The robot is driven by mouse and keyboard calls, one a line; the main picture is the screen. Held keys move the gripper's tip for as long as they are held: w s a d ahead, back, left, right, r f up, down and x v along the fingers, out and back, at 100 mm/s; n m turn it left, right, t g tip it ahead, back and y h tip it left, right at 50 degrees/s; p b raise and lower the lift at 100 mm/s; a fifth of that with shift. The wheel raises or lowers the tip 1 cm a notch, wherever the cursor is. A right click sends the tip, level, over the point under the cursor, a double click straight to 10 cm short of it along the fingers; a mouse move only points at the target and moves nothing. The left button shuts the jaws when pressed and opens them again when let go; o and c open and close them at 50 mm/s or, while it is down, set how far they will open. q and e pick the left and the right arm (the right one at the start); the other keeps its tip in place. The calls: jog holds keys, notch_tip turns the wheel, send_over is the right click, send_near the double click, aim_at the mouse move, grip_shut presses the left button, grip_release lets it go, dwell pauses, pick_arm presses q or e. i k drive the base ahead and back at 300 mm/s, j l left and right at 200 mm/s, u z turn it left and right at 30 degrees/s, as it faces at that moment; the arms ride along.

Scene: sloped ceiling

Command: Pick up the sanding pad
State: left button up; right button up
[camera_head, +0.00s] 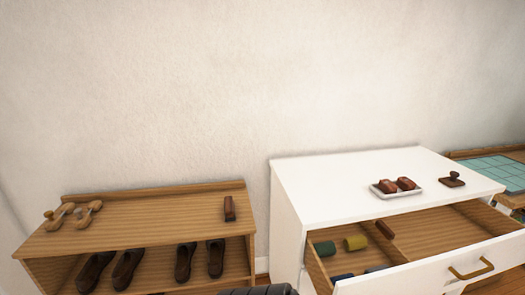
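I cannot tell for sure which thing is the sanding pad. A small dark brown pad with a round knob (452,180) lies on top of the white dresser, at its right. A brown block (229,208) stands or lies on the wooden shoe bench, near its right end. Two reddish-brown blocks (397,185) lie in a small white tray (403,195) on the dresser.
The white dresser (320,180) has an open drawer (440,268) holding green, yellow and blue rolls. The wooden bench (150,215) bears wooden shoe trees (75,214), with dark shoes (128,268) below. A table with a teal mat (492,170) stands at far right.

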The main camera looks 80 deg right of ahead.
aim_at(452, 182)
jog(key=z, duration=4.25)
jog(key=l, duration=0.3)
jog(key=i, duration=0.05)
